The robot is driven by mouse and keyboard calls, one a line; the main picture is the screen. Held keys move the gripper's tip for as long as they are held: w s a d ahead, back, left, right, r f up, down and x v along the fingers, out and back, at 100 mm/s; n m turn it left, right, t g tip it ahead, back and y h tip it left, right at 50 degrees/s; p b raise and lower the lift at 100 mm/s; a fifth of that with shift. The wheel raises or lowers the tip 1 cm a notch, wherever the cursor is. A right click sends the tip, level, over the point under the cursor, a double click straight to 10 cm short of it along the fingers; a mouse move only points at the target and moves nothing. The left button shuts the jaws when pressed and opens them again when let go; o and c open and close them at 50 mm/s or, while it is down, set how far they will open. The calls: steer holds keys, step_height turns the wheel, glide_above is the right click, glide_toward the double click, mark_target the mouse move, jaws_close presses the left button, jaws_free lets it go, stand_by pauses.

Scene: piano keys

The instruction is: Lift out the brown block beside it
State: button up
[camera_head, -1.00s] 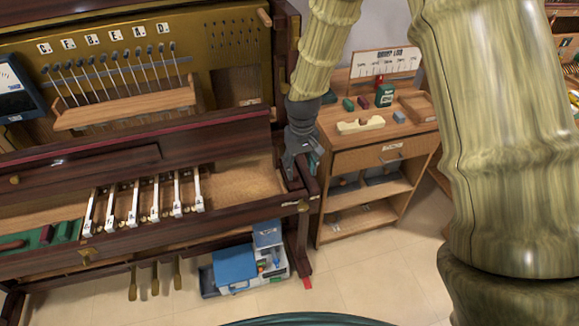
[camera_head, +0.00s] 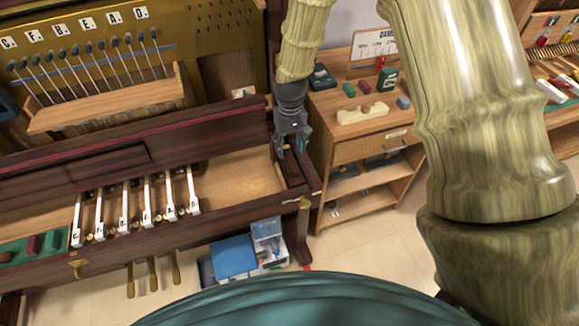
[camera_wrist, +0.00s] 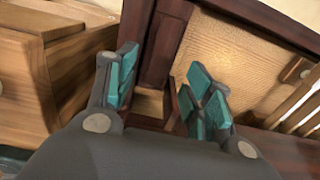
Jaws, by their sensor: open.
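A dark brown block (camera_head: 291,173) sits at the right end of the piano's key bed, between the bare pale bed and the end wall. In the wrist view a dark brown wooden piece (camera_wrist: 162,48) shows between and beyond the fingers; I cannot tell exactly where the block ends and the case begins. My gripper (camera_head: 292,147) points down just above this end of the piano. In the wrist view its teal-padded fingers (camera_wrist: 163,88) are spread apart with nothing held. Several white keys (camera_head: 145,205) stand left of the bare bed.
The pale key bed (camera_head: 235,178) is bare left of the block. A wooden cabinet (camera_head: 345,152) with small items on top stands close on the right. A blue and white box (camera_head: 235,258) is on the floor below. Dark case walls border the block closely.

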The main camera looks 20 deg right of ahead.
mark_target(290, 160)
steer(key=shift+s+f+p, duration=0.2)
steer(key=shift+f+p, duration=0.1)
steer(key=shift+f, duration=0.45)
steer(key=shift+f+p, duration=0.5)
steer(key=shift+f, duration=1.6)
steer(key=shift+s, duration=0.1)
jaws_close()
